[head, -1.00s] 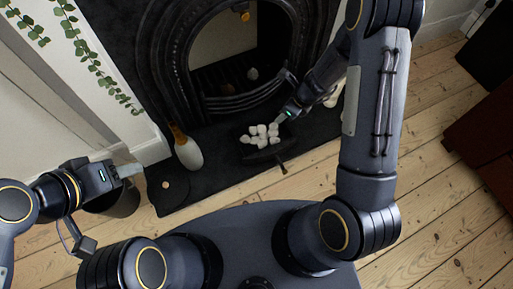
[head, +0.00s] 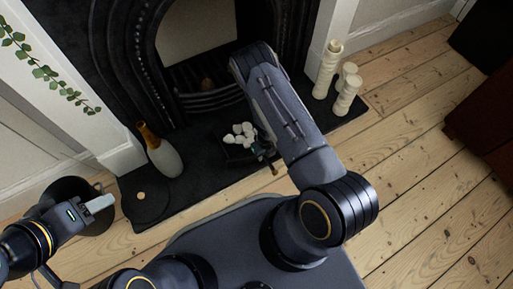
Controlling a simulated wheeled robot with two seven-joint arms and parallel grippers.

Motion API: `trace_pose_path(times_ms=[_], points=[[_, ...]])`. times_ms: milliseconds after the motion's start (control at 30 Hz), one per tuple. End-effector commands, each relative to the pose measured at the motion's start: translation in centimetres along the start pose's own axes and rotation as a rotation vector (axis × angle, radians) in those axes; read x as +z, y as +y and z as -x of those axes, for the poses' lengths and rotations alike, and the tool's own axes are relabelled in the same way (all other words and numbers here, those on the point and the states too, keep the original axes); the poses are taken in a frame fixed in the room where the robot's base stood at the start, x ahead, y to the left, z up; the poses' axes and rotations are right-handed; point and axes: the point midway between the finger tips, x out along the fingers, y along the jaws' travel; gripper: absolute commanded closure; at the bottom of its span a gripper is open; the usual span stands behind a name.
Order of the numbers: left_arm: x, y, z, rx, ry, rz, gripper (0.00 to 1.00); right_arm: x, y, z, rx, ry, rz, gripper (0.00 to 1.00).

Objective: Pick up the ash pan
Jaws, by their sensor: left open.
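The ash pan (head: 232,154) is a dark, shallow pan with several white lumps in it, on the black hearth in front of the fireplace. Its handle (head: 274,169) points toward me. My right gripper (head: 264,151) is low at the pan's right side, partly hidden behind my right arm. I cannot tell whether it touches the pan or how its jaws stand. My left gripper (head: 106,201) is open and empty at the lower left, over a black bucket and far from the pan.
A bottle-shaped vase (head: 164,159) stands on the hearth (head: 200,183) left of the pan. The black bucket (head: 70,187) is at the left. Floorboards (head: 420,150) at the right are clear.

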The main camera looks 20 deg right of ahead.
Motion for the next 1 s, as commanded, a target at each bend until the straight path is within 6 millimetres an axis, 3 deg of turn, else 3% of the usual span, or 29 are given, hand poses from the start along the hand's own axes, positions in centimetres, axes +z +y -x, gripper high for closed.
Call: trace_pose_path(times_ms=[33, 100, 367, 667, 1000], points=[[0.5, -0.5, -1.0, 0.0, 0.0, 0.0, 0.49, -0.1, 0.0, -1.6, 0.001, 0.001, 0.001, 0.62], [0.7, -0.6, -1.3, 0.0, -0.001, 0.0, 0.49, -0.1, 0.1, -2.4, 0.0, 0.001, 0.002, 0.62], [0.7, -0.6, -1.3, 0.0, 0.0, 0.0, 0.49, -0.1, 0.0, -2.7, 0.001, 0.0, 0.002, 0.62], [0.7, -0.6, -1.3, 0.0, 0.0, 0.0, 0.49, -0.1, 0.0, -2.7, 0.001, 0.0, 0.003, 0.98], [0.7, -0.6, -1.3, 0.0, 0.0, 0.0, 0.49, 0.0, 0.0, -2.6, 0.0, -0.001, 0.003, 1.0]])
